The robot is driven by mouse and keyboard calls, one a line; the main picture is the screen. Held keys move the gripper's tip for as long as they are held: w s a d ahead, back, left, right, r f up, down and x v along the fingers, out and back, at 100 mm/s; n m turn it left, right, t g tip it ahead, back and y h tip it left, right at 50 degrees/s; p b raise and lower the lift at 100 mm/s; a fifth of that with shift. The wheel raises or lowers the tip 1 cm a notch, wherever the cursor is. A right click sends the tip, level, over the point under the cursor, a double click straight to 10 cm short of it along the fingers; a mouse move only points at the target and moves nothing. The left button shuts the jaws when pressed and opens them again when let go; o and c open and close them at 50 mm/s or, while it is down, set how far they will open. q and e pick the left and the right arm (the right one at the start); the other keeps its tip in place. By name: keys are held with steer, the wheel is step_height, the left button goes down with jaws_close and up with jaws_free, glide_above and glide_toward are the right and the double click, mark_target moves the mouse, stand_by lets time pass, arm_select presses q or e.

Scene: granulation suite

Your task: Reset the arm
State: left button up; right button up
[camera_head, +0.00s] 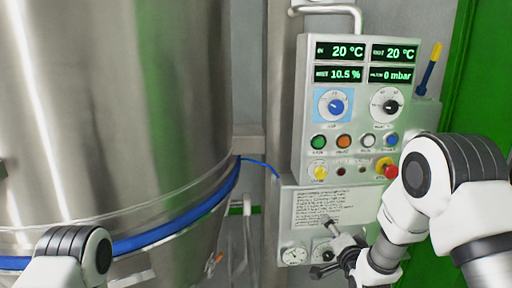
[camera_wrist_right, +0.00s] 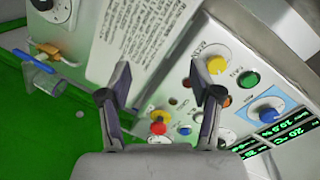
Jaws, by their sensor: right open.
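My right arm comes in from the right in the head view. Its gripper (camera_head: 338,250) is low, in front of the lower part of the control panel, below the knobs and buttons. In the right wrist view the right gripper (camera_wrist_right: 163,90) has its two dark fingers apart with nothing between them. The control panel (camera_head: 343,170) shows behind them. A part of my left arm shows at the bottom left of the head view, and its gripper is out of the frame.
A large steel vessel (camera_head: 110,90) with a blue band (camera_head: 150,240) fills the left. The panel has displays (camera_head: 340,52), a blue knob (camera_head: 336,106), a black knob (camera_head: 390,106), several coloured buttons and a red-yellow stop button (camera_head: 387,169). Gauges (camera_head: 294,255) sit below. A green wall (camera_head: 482,80) stands right.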

steer(key=s+f+n+g, duration=0.1)
steer(key=s+f+g, duration=0.3)
steer(key=s+f, duration=0.75)
steer(key=s+f+n+g, duration=0.1)
steer(key=s+f+g, duration=0.3)
steer(key=s+f, duration=0.7)
steer(key=s+f+n+g, duration=0.3)
steer(key=s+n+g, duration=0.1)
steer(key=s, duration=0.5)
steer(key=s+f+n+g, duration=0.4)
steer(key=s+n, duration=0.1)
steer(key=s, duration=0.5)
steer(key=shift+s+d, duration=0.25)
steer(key=shift+d, duration=0.2)
steer(key=shift+w+h, duration=0.1)
steer(key=shift+h, duration=0.2)
